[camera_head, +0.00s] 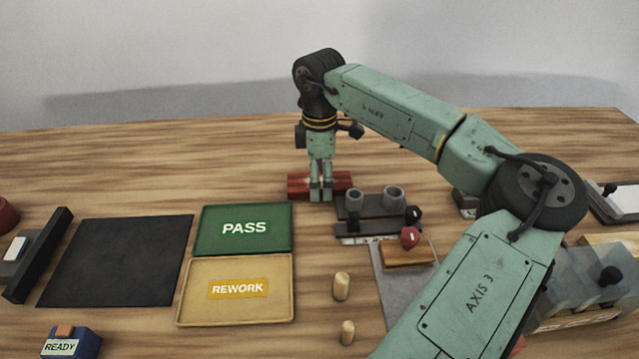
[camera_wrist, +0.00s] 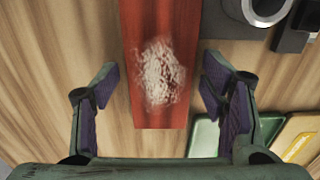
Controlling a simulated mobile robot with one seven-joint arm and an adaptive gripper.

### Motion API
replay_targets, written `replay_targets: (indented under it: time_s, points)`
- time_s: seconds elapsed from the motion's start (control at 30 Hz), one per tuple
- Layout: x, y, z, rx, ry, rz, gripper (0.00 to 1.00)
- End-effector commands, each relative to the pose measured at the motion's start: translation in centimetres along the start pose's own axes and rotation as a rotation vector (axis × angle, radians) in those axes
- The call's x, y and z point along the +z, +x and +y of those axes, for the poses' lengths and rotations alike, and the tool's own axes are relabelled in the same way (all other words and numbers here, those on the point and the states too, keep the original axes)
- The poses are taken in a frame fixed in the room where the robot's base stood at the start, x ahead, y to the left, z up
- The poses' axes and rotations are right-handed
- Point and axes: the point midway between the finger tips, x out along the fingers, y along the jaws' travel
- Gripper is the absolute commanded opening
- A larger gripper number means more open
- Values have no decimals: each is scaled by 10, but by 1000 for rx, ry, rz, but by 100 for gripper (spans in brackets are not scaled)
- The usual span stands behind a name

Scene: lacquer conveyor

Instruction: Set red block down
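The red block (camera_head: 298,188) is a long bar with a pale scuffed patch on top. It appears to rest flat on the wooden table, behind the dark fixture and right of the green tray, lying left to right in the head view. My gripper (camera_head: 320,192) points down over its middle. In the wrist view the red block (camera_wrist: 160,105) runs between the two fingers of my gripper (camera_wrist: 161,88), one on each side. The fingers are spread, with a narrow gap visible at each side of the block. The finger nearer the head camera covers part of the block.
A dark fixture with grey cups (camera_head: 393,196) and red and black knobs stands close at the right front. The green PASS tray (camera_head: 210,242) and yellow REWORK tray (camera_head: 205,310) lie left front, beside a black mat (camera_head: 120,260). Wooden pegs (camera_head: 341,286) stand in front. The table behind is clear.

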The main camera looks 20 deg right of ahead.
Motion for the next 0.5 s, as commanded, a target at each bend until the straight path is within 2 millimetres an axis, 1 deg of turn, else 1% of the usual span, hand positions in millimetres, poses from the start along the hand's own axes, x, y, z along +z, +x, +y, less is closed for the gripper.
replay_targets:
  time_s: [0.03, 0.07, 0.5]
  points:
    - [0, 0, 0, 0, 0, 0, 60]
    - [0, 0, 0, 0, 0, 0, 58]
    - [0, 0, 0, 0, 0, 0, 29]
